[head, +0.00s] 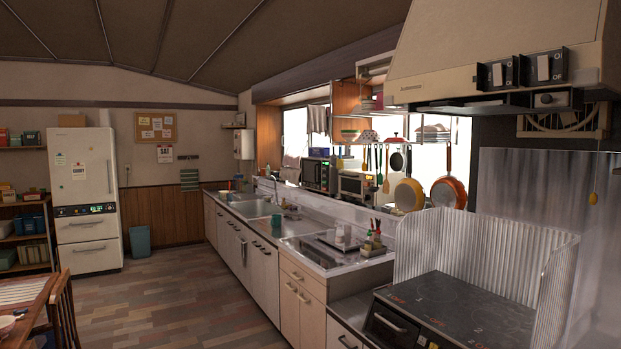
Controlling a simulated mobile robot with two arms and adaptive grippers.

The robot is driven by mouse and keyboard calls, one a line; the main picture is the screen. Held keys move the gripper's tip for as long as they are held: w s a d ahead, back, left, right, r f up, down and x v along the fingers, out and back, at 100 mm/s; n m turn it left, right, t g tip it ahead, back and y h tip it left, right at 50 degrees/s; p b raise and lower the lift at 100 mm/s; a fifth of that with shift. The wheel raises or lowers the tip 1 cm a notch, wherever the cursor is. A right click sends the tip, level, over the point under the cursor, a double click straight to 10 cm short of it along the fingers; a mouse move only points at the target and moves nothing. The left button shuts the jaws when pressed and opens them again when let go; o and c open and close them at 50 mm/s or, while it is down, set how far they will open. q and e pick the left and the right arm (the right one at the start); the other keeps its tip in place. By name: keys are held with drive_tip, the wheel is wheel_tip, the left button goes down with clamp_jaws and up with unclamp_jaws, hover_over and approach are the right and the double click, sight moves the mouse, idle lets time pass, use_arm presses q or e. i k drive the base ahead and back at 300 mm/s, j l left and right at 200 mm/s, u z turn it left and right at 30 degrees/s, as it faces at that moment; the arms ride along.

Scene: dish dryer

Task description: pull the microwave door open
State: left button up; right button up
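The microwave (317,175) is small and far off in the head view. It stands at the window above the back of the long counter, right of the sink. Its dark door seems closed, but it is too small to be sure. A box and other small items sit on top of it. Neither of my grippers shows in the head view.
A kitchen counter (262,268) with a sink (255,208) runs along the right wall. A toaster oven (353,187) and hanging pans stand right of the microwave. A stove (455,308) with a corrugated guard is at the near right. The floor (165,300) left of the counter is clear.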

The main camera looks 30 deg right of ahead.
sight(309, 166)
drive_tip(key=i+l+z, duration=0.1)
drive_tip(key=i+z, duration=0.2)
drive_tip(key=i, duration=0.35)
drive_tip(key=i+z, duration=0.1)
drive_tip(key=i, duration=3.6)
